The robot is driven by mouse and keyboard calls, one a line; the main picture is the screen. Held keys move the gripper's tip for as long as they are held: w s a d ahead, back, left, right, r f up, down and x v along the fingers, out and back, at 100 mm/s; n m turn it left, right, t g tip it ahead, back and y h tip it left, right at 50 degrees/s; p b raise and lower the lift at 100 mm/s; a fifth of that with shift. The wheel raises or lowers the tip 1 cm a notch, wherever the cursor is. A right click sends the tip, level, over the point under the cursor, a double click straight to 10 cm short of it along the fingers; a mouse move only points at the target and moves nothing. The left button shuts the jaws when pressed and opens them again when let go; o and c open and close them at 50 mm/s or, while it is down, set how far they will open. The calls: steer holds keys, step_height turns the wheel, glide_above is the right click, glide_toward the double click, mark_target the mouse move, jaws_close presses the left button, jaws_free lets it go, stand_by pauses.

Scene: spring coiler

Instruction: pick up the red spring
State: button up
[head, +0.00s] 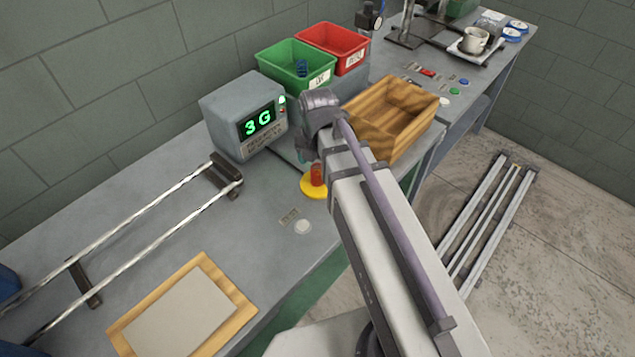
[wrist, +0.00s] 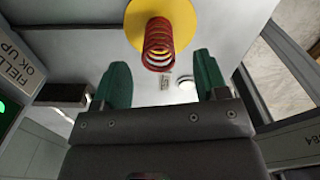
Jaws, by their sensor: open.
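The red spring (head: 317,175) stands upright on a round yellow disc (head: 313,191) on the grey bench, partly hidden by my arm in the head view. In the wrist view the red spring (wrist: 159,45) shows whole, with the yellow disc (wrist: 185,22) around its base. My gripper (wrist: 164,75) has two green fingers set apart with nothing between them. The spring lies in line with the gap between the fingers, beyond their tips.
A grey display box (head: 246,115) reading "3 G" stands left of the disc. A wooden tray (head: 425,104) is to the right, with green (head: 268,62) and red (head: 352,40) bins behind. Metal rails (head: 150,215) and a framed board (head: 245,307) lie on the left. A white button (head: 303,227) is in front.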

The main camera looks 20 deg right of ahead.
mark_target(317, 168)
step_height(317, 168, down, 5)
steer(key=b, duration=0.5)
steer(key=shift+f, duration=0.2)
steer(key=shift+r, duration=0.25)
steer(key=c, duration=1.1)
step_height(317, 168, up, 10)
steer(key=p, duration=1)
steer(key=shift+r, duration=0.2)
steer(key=shift+f, duration=0.2)
